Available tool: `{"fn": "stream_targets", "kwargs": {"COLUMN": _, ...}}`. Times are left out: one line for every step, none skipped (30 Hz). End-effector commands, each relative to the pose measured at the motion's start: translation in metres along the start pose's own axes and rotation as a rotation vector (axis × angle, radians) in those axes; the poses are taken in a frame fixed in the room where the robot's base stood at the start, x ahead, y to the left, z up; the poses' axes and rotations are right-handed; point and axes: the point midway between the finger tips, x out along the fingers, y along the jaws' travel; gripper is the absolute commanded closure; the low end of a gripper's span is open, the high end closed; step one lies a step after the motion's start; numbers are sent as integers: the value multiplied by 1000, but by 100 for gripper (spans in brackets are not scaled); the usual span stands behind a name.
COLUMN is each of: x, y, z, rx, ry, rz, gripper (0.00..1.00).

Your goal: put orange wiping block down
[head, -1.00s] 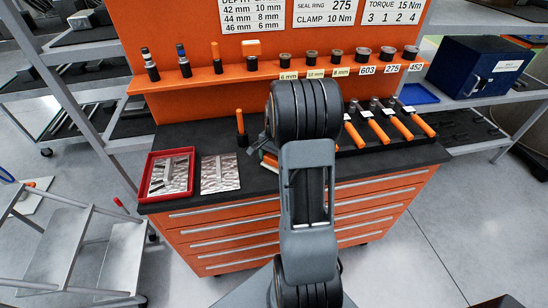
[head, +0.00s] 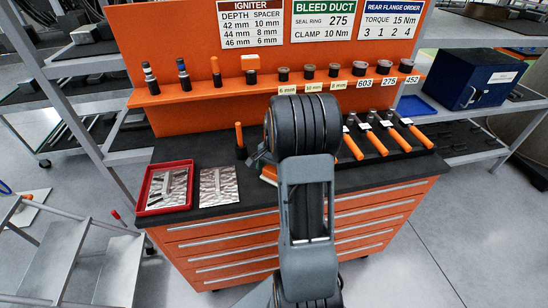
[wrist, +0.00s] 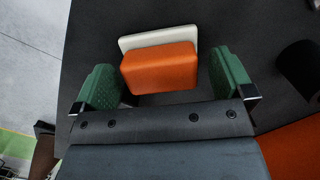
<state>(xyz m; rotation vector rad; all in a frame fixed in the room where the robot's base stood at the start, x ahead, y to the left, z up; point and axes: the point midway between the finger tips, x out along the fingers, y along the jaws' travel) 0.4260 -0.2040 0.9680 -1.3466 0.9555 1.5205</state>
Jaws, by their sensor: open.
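The orange wiping block (wrist: 160,68) has a cream-white pad along its far side. In the wrist view it lies on the dark worktop (wrist: 268,30), between the green fingers of my gripper (wrist: 164,72). The fingers are open, with a gap at the left of the block and a narrower one at the right. In the head view only a sliver of the block (head: 268,173) shows beside my arm, which hides the rest and my gripper's fingers.
A red tray (head: 141,207) with a metal plate and another metal plate (head: 219,188) lie at the worktop's left. An upright orange-handled tool (head: 239,136) stands behind. Several orange-handled tools (head: 378,144) lie at the right. An orange shelf (head: 200,93) holds small parts.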

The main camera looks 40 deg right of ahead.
Motion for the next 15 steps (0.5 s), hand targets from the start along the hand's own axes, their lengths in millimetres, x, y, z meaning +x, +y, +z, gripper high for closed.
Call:
{"fn": "stream_targets", "kwargs": {"x": -8, "y": 0, "z": -1, "rx": 0, "ry": 3, "rz": -3, "gripper": 1}}
{"fn": "stream_targets", "kwargs": {"x": -12, "y": -1, "z": -1, "rx": 0, "ry": 4, "rz": -3, "gripper": 1}}
{"fn": "stream_targets", "kwargs": {"x": -20, "y": 0, "z": -1, "rx": 0, "ry": 4, "rz": -3, "gripper": 1}}
{"fn": "stream_targets", "kwargs": {"x": -26, "y": 0, "z": -1, "rx": 0, "ry": 5, "rz": -4, "gripper": 1}}
{"fn": "stream_targets", "kwargs": {"x": -32, "y": 0, "z": -1, "rx": 0, "ry": 4, "rz": -4, "gripper": 1}}
{"fn": "stream_targets", "kwargs": {"x": -40, "y": -1, "z": -1, "rx": 0, "ry": 4, "rz": -4, "gripper": 1}}
{"fn": "stream_targets", "kwargs": {"x": -46, "y": 0, "z": -1, "rx": 0, "ry": 5, "rz": -4, "gripper": 1}}
{"fn": "stream_targets", "kwargs": {"x": -52, "y": 0, "z": -1, "rx": 0, "ry": 4, "rz": -4, "gripper": 1}}
{"fn": "stream_targets", "kwargs": {"x": -59, "y": 0, "z": -1, "rx": 0, "ry": 4, "rz": -3, "gripper": 1}}
{"fn": "stream_targets", "kwargs": {"x": -65, "y": 0, "z": -1, "rx": 0, "ry": 3, "rz": -3, "gripper": 1}}
{"fn": "stream_targets", "kwargs": {"x": -70, "y": 0, "z": -1, "rx": 0, "ry": 4, "rz": -3, "gripper": 1}}
{"fn": "stream_targets", "kwargs": {"x": -77, "y": 0, "z": -1, "rx": 0, "ry": 3, "rz": -3, "gripper": 1}}
{"fn": "stream_targets", "kwargs": {"x": -82, "y": 0, "z": 0, "rx": 0, "ry": 3, "rz": -3, "gripper": 1}}
{"fn": "stream_targets", "kwargs": {"x": -86, "y": 0, "z": 0, "rx": 0, "ry": 3, "rz": -3, "gripper": 1}}
{"fn": "stream_targets", "kwargs": {"x": -92, "y": 0, "z": 0, "rx": 0, "ry": 2, "rz": -2, "gripper": 1}}
